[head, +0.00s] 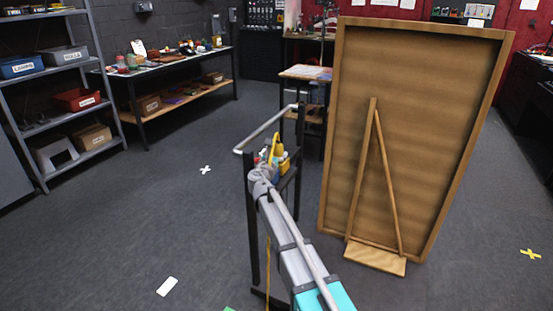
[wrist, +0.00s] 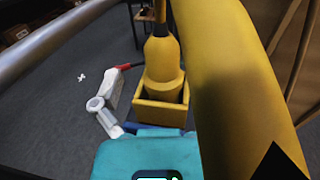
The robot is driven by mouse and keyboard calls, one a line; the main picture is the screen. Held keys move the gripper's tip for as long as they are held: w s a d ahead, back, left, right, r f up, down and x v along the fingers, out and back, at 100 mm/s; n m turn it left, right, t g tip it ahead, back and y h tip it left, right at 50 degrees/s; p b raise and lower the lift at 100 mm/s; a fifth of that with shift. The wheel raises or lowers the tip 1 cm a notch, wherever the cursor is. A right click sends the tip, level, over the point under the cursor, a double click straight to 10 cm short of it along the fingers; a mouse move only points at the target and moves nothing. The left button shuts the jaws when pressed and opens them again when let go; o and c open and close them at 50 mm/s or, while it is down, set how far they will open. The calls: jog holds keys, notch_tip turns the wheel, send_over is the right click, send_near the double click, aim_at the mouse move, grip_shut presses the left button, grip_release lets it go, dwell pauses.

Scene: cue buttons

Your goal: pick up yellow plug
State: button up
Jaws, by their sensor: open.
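In the wrist view a yellow bottle-shaped piece (wrist: 163,62), which looks like the plug, stands upright in a square yellow holder (wrist: 162,115). In the head view the yellow holder (head: 284,163) is partly hidden by my arm. My gripper (wrist: 150,80) is open close to the holder. Its left finger, pale with a red tip, is beside the plug's left side, and its right finger is hidden. A big yellow curved thing (wrist: 235,80) fills the right foreground and covers that side; I cannot tell whether it is a cord.
A grey rail (head: 268,130) on a dark stand (head: 251,220) runs close by my gripper and crosses the wrist view. A large wooden board (head: 420,110) with a prop stands just right. Shelves (head: 60,75) and a workbench (head: 185,55) are at left.

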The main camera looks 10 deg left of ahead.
aim_at(277, 150)
jog(key=shift+w+d+f, duration=0.1)
jog(key=shift+w+d, duration=0.15)
jog(key=shift+w, duration=1.05)
jog(key=shift+w+d+f, duration=0.1)
jog(key=shift+w+d, duration=0.1)
jog(key=shift+w, duration=1.1)
grip_shut()
